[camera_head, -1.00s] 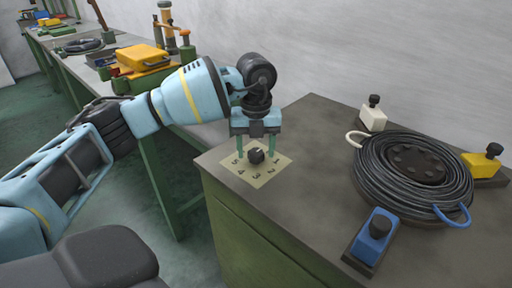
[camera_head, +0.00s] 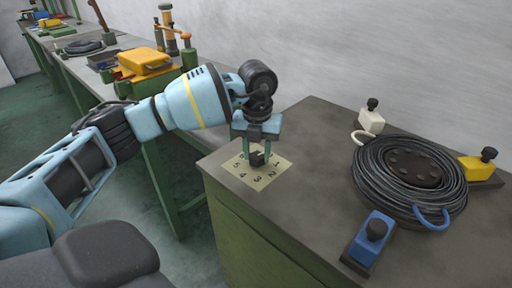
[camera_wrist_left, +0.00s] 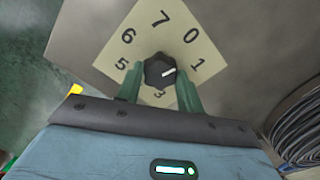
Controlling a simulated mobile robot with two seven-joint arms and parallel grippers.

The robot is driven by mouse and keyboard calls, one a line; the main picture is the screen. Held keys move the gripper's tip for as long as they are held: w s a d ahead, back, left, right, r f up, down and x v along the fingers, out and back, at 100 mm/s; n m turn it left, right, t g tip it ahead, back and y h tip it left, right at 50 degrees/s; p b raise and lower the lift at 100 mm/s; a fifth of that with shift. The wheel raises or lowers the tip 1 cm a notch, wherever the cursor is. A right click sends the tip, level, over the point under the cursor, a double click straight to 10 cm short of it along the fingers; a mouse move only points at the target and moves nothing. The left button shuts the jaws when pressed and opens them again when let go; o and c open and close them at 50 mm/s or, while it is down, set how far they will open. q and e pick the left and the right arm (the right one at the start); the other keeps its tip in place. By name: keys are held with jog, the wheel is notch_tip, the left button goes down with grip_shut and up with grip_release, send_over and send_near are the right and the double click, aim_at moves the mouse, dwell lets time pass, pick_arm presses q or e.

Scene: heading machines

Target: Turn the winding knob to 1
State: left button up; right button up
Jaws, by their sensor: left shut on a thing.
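The black winding knob (camera_head: 257,159) stands on a pale square dial plate (camera_head: 268,180) with printed numbers, at the near left corner of the bench. My left gripper (camera_head: 257,154) points down over it, with its green fingers shut on the knob's sides. In the left wrist view the knob (camera_wrist_left: 159,71) sits between the two fingertips (camera_wrist_left: 160,72). Its white pointer line aims right and slightly up, roughly toward the 1. The 0, 5, 6 and 7 show too; the 3 is partly hidden by the knob. My right gripper is not in view.
A black cable coil (camera_head: 411,180) lies on the bench to the right. Blue (camera_head: 371,240), white (camera_head: 371,121) and yellow (camera_head: 479,168) blocks with black knobs stand around it. The bench between plate and coil is clear. A wall rises behind.

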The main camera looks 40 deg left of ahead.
aim_at(257, 155)
pick_arm(q)
jog(key=m+p, duration=0.2)
jog(key=m, duration=0.2)
jog(key=shift+r+m, duration=0.1)
jog(key=shift+m, duration=0.2)
jog(key=shift+m+p, duration=0.45)
jog(key=shift+m, duration=0.25)
jog(key=o, duration=1)
notch_tip(257, 155, up, 8)
jog(key=shift+f, duration=0.2)
